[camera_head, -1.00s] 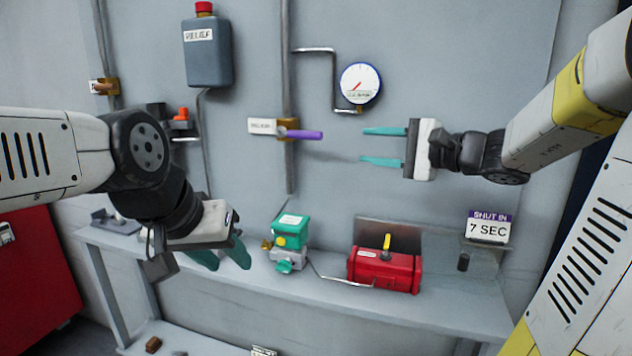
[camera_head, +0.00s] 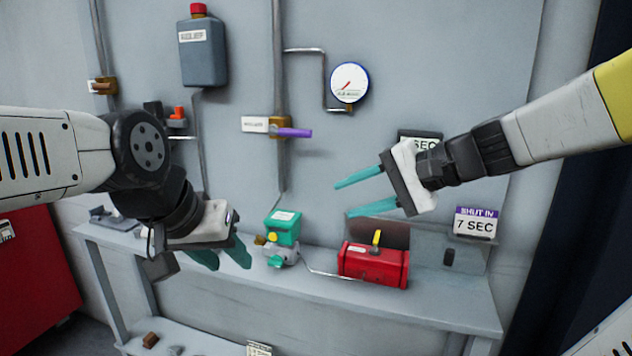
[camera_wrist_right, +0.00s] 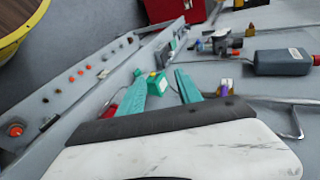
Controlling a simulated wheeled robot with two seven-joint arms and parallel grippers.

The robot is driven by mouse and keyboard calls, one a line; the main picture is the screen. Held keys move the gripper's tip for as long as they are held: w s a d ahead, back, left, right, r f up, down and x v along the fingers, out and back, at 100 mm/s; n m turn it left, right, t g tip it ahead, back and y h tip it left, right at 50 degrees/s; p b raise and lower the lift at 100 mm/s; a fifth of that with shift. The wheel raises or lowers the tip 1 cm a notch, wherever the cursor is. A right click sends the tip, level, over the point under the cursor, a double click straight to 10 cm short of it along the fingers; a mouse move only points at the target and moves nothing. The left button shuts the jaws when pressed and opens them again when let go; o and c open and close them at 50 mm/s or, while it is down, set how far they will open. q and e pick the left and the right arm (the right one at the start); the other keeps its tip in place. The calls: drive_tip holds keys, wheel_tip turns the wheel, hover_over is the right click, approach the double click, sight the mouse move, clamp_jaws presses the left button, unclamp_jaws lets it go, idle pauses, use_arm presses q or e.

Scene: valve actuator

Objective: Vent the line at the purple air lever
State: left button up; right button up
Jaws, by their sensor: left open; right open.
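The purple air lever (camera_head: 294,132) sticks out to the right from a brass valve (camera_head: 279,127) on the vertical pipe, with a white tag (camera_head: 255,124) on its left. In the right wrist view the lever (camera_wrist_right: 225,91) is small, just beyond and right of the fingers. My right gripper (camera_head: 360,193) is open and empty, to the right of the lever and lower, its teal fingers pointing left. It also shows in the right wrist view (camera_wrist_right: 158,86). My left gripper (camera_head: 226,257) is open, low at the left above the bench, its fingers pointing down right.
A green-topped actuator (camera_head: 283,228) and a red tank (camera_head: 374,264) with a yellow lever stand on the bench (camera_head: 440,297). A gauge (camera_head: 349,82) and a grey bottle (camera_head: 204,52) are on the wall. A "SHUT IN 7 SEC" sign (camera_head: 476,223) stands at right.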

drive_tip(key=s+d+f+n+h, duration=0.6)
drive_tip(key=s+d+h, duration=0.1)
drive_tip(key=s+h, duration=0.1)
drive_tip(key=shift+s+f+t, duration=0.25)
drive_tip(key=shift+s+t, duration=0.05)
drive_tip(key=shift+s, duration=0.3)
